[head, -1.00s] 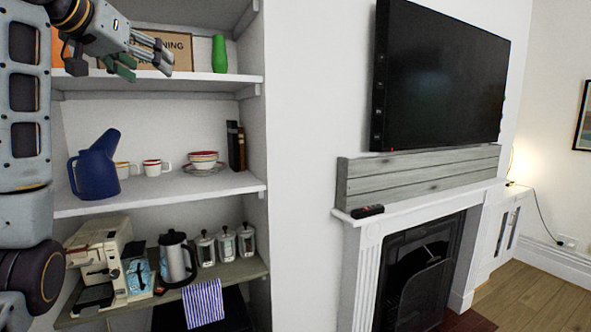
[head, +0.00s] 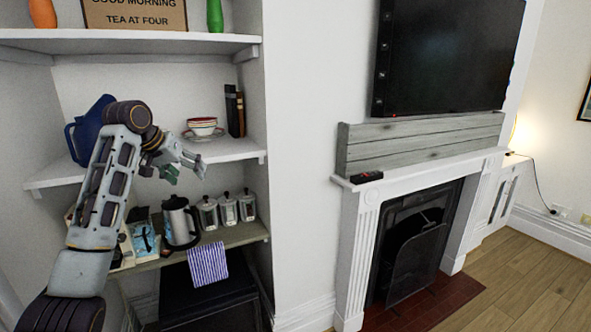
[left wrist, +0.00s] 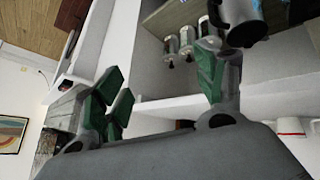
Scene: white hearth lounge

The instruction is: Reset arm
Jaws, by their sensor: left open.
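My left gripper (head: 184,171) is in front of the middle shelf (head: 228,149) of the alcove in the head view. Its fingers point right and are spread apart with nothing between them. In the left wrist view its green-padded fingers (left wrist: 160,95) stand wide apart, and the lower shelf shows beyond them. My left arm hides part of the blue pitcher (head: 77,140) and most of the coffee machine. My right gripper is not in view.
Stacked bowls (head: 202,127) and dark books (head: 234,112) stand on the middle shelf near the gripper. A kettle (head: 178,222), several canisters (head: 228,209) and a striped towel (head: 207,264) are below. A remote (head: 367,177) lies on the mantel (head: 420,164) at right.

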